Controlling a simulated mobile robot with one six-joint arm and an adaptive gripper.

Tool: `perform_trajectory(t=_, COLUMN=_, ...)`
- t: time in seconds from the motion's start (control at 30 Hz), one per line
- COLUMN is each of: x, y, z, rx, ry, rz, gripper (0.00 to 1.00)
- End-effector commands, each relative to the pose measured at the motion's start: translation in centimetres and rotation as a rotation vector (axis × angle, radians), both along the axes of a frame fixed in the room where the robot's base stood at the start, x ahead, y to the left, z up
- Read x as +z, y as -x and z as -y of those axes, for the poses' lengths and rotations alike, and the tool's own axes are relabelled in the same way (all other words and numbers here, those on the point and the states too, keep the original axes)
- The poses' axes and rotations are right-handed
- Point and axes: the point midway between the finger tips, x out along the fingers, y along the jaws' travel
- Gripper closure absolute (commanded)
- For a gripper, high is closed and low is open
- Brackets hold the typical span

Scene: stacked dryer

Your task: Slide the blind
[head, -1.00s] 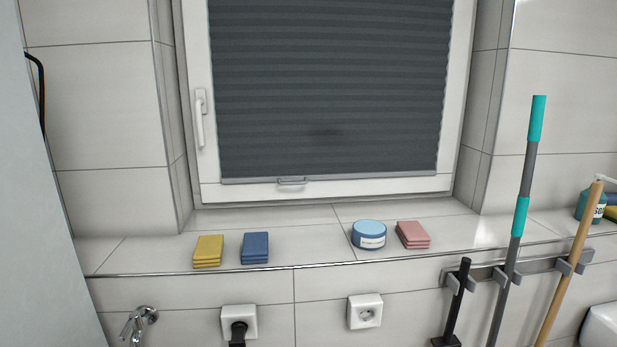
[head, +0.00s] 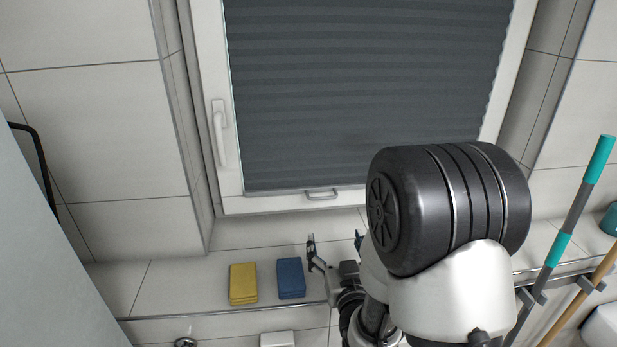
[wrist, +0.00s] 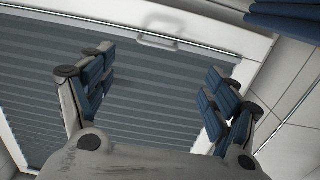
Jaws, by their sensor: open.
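The dark grey pleated blind (head: 360,90) hangs down over the window, its bottom rail near the lower frame. A small loop handle (head: 322,195) sits on the rail. In the wrist view, the blind (wrist: 150,110) fills the middle, and the handle (wrist: 160,42) shows at the top, beyond the fingertips. My gripper (head: 335,240) is open and empty, below the handle in the head view and apart from it. Its two blue-padded fingers (wrist: 160,72) are spread wide in the wrist view. My arm hides part of the sill and the blind's lower right.
Yellow cloths (head: 243,284) and blue cloths (head: 291,278) lie on the sill beside my gripper. The window handle (head: 219,135) is on the left frame.

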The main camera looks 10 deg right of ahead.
Motion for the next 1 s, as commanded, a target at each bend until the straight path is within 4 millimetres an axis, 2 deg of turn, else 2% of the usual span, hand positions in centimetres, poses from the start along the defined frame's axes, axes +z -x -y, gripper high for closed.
perform_trajectory(t=0.23, x=0.3, y=-0.4, z=0.0, rx=0.000, ry=0.000, rz=0.045, gripper=0.19)
perform_trajectory(t=0.5, x=0.1, y=-2.9, z=0.0, rx=0.000, ry=0.000, rz=0.049, gripper=0.19)
perform_trajectory(t=1.0, x=0.5, y=-13.7, z=0.0, rx=0.000, ry=0.001, rz=0.041, gripper=0.19)
